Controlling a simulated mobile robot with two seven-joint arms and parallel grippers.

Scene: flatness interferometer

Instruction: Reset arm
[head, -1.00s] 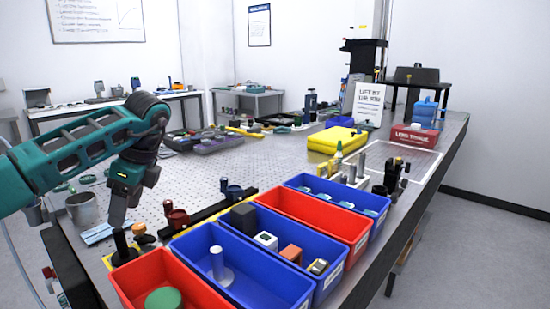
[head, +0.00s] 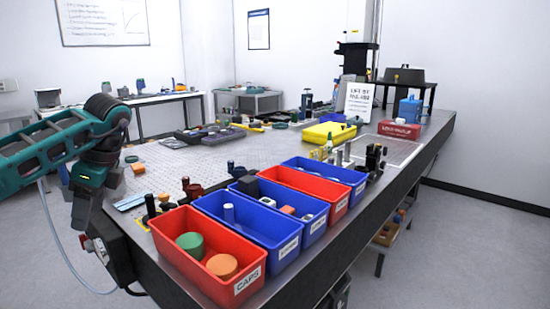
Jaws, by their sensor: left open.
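My left arm comes in from the left, teal and dark grey, bent at a dark joint. My left gripper (head: 82,217) hangs pointing down near the table's front left corner. It is open and I see nothing held in it; its fingertips are small and dark here. My right gripper is not in view. The optical table (head: 165,190) lies to the right of the gripper. The near red bin labelled CAPS (head: 205,279), with a green cap (head: 190,244) and an orange cap (head: 222,266) inside, is well to its right.
Blue bins (head: 264,243) and another red bin (head: 312,196) line the table's near edge. Small posts and mounts (head: 160,204) stand left of them. A yellow case (head: 330,132) and red box (head: 399,130) sit farther back. The table's left middle is mostly clear.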

